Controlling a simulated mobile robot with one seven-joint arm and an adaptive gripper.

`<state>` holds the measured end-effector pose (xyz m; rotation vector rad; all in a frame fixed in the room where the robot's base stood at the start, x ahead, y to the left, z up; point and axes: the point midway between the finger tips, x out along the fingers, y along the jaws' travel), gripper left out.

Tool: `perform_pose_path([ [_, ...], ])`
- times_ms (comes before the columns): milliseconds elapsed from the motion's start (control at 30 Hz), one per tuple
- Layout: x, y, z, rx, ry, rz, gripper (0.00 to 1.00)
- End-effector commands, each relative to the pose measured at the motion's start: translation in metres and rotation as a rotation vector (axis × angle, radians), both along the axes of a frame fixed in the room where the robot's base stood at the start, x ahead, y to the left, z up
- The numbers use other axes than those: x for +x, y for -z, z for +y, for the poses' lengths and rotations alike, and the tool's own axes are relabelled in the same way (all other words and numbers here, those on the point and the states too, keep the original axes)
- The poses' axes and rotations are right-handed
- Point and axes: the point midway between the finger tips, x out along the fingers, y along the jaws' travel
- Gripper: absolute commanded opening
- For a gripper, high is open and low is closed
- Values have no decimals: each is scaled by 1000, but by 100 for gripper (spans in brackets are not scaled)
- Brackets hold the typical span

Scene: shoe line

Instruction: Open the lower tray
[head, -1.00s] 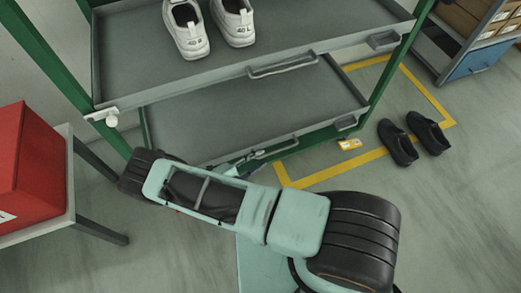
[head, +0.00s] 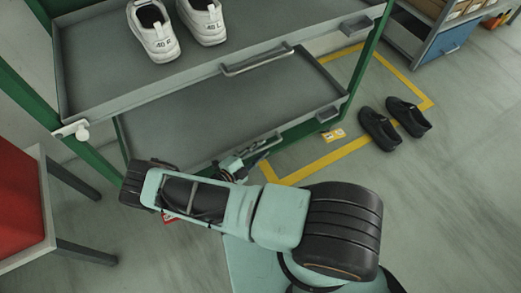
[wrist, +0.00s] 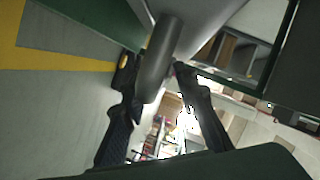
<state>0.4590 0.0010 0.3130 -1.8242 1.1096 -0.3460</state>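The lower tray (head: 215,125) is a grey, empty shelf tray in the green rack, below the upper tray. In the head view it appears in, with its handle at the front edge partly hidden by my gripper (head: 235,165). In the wrist view the handle bar (wrist: 160,60) runs between the two dark fingers of my gripper (wrist: 155,72), one finger on each side.
The upper tray (head: 110,95) holds white shoes (head: 178,25) and has its own handle (head: 258,55). Black shoes (head: 393,122) lie on the floor at right by yellow floor tape (head: 325,160).

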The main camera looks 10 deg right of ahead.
Motion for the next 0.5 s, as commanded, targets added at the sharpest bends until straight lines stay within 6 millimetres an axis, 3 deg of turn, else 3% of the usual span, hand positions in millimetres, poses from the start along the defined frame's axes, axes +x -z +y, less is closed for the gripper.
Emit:
perform_pose_path([
  [300, 2, 0, -2, 0, 0, 0, 27],
  [500, 1, 0, -2, 0, 0, 0, 5],
])
